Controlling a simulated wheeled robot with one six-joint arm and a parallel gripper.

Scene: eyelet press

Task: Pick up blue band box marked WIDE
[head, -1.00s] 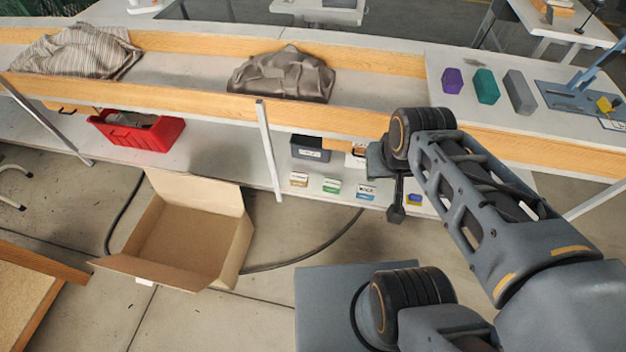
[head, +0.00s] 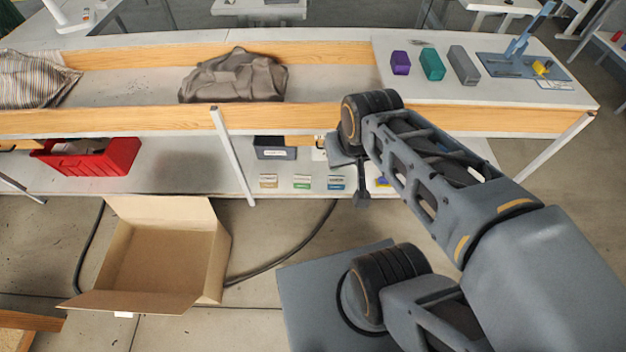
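The blue band box (head: 336,184) is a small white box with a blue lower band. It stands upright on the lower shelf, at the right end of a row with a green band box (head: 302,182) and a tan band box (head: 268,181). Its lettering is too small to read for sure now. My gripper (head: 361,198) hangs pointing down, just right of the blue band box in the picture and apart from it. The fingers are small and dark, so their opening does not show. Nothing visible is held.
A dark grey bin (head: 274,153) stands behind the row. A blue and yellow item (head: 383,181) is partly hidden behind my arm. A white table leg (head: 233,158) stands left of the boxes. An open carton (head: 160,255) and a black cable (head: 290,262) lie on the floor.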

